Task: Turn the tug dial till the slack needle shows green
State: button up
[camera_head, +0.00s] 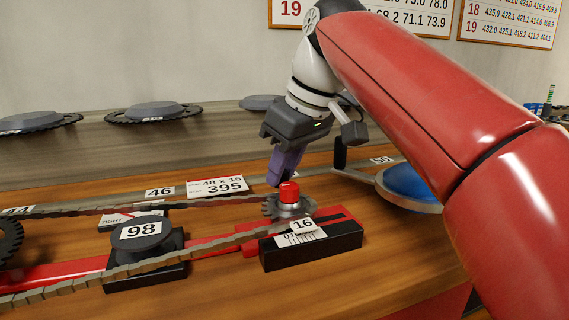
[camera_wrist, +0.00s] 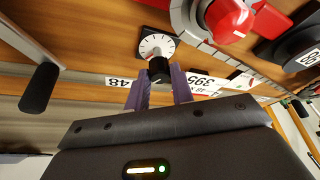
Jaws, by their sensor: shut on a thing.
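The tug dial (camera_wrist: 157,43) is a white round face with dark ticks and a black knob (camera_wrist: 159,71), seen in the wrist view. My gripper (camera_wrist: 160,82) has its two purple fingers on either side of that knob and is shut on it. In the head view my gripper (camera_head: 279,180) points down just behind a red-capped post (camera_head: 289,192), and the dial is hidden there. The red cap also shows in the wrist view (camera_wrist: 228,18). A black block with a white scale (camera_head: 295,239) stands in front, partly covered by a "16" tag. I cannot make out a slack needle or green mark.
A chain (camera_head: 150,262) runs left from the toothed wheel under the red cap. A grey disc marked 98 (camera_head: 141,232) stands at left. A black-handled crank (camera_head: 340,153) and a blue dish (camera_head: 408,184) are right of my gripper. Bare wood lies in front.

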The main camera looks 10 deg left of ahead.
jog(key=shift+m+t, duration=0.3)
jog(key=shift+m, duration=0.5)
jog(key=o, duration=1)
jog(key=shift+s+r, duration=0.1)
jog(key=shift+v, duration=3.8)
jog(key=shift+a, duration=0.1)
